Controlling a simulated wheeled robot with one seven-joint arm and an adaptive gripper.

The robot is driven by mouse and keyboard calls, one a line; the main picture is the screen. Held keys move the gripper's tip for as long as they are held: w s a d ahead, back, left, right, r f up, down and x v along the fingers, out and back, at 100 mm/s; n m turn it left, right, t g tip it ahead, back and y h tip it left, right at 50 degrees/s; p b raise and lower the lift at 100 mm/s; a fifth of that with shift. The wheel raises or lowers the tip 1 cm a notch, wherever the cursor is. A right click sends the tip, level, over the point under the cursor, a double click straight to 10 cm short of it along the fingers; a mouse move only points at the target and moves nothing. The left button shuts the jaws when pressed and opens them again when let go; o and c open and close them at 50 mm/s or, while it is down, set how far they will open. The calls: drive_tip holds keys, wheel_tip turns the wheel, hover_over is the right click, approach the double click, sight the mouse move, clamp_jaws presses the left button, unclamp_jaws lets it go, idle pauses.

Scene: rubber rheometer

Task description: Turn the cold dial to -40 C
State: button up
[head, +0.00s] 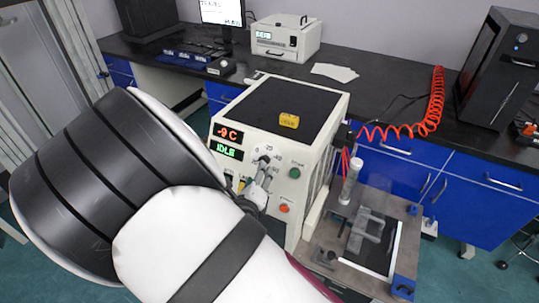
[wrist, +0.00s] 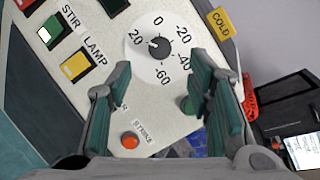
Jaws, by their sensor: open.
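The cold dial (wrist: 158,48) is a dark round knob on a white disc marked 20, 0, -20, -40 and -60. It is on the front of the cream machine, and its disc shows partly in the head view (head: 268,151). The knob's small pointer mark is too small to read surely. My gripper (wrist: 161,64) is open and empty, with teal-padded fingers spread on either side of the dial and apart from the knob. In the head view my gripper (head: 264,172) is in front of the dial and hides part of it.
The machine's displays (head: 228,142) read -9 C and IDLE. A green button (head: 295,173), a red strike button (wrist: 130,140) and the stir (wrist: 48,32) and lamp (wrist: 76,66) switches are near the dial. A yellow cold tag (head: 289,120) is on the machine's top.

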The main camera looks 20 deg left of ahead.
drive_tip(key=x, duration=0.7)
drive_tip(key=shift+w+a, duration=0.15)
drive_tip(key=shift+w, duration=0.15)
clamp_jaws()
